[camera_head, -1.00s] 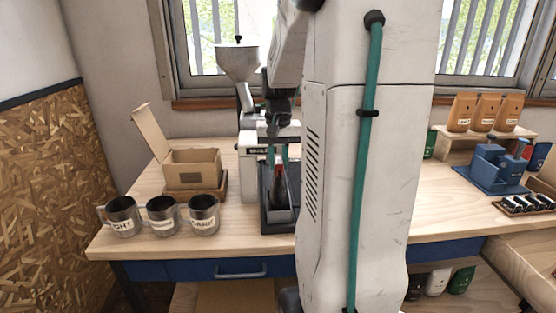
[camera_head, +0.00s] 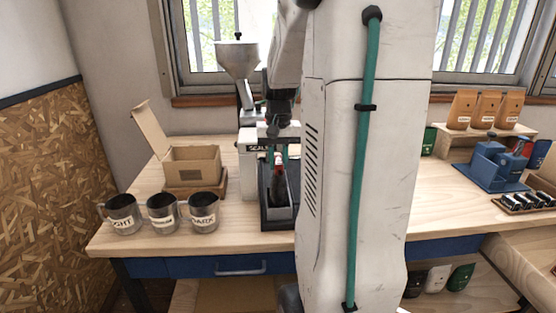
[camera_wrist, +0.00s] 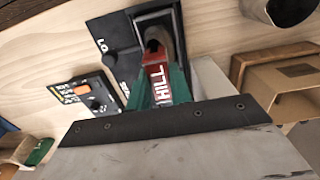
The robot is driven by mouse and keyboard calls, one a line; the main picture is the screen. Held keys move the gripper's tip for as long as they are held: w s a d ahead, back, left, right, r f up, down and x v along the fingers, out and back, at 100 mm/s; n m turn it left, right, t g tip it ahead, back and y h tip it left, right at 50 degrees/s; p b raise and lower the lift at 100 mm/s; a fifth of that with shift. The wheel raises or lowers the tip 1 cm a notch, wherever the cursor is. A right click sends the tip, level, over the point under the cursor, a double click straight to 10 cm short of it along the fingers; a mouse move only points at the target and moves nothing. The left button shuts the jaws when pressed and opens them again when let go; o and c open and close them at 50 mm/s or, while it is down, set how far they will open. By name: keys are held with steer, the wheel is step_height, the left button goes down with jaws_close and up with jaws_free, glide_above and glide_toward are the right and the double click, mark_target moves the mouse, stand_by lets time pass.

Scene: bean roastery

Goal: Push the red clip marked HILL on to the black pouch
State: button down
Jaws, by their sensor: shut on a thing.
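The red clip marked HILL (camera_wrist: 158,84) is between the green fingertips of my gripper (camera_wrist: 165,88) in the wrist view. My gripper (camera_head: 279,154) is shut on it, and in the head view it points down over a dark tray. The black pouch (camera_head: 280,188) stands in that dark tray (camera_head: 265,215), directly below the clip. In the wrist view the pouch's dark top (camera_wrist: 153,46) shows at the far end of the clip. The clip looks to be at the pouch's top edge; how far it is on is hidden.
Three metal mugs (camera_head: 162,212) stand at the table's front left. An open cardboard box (camera_head: 192,165) is behind them. A scale machine with a hopper (camera_head: 237,62) stands beside the tray. A blue holder (camera_head: 492,168) and brown pouches (camera_head: 487,108) are at the right.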

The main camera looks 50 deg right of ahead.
steer(key=shift+f, duration=0.45)
stand_by(0.3)
steer(key=c, duration=0.7)
jaws_free()
steer(key=shift+r, duration=3.55)
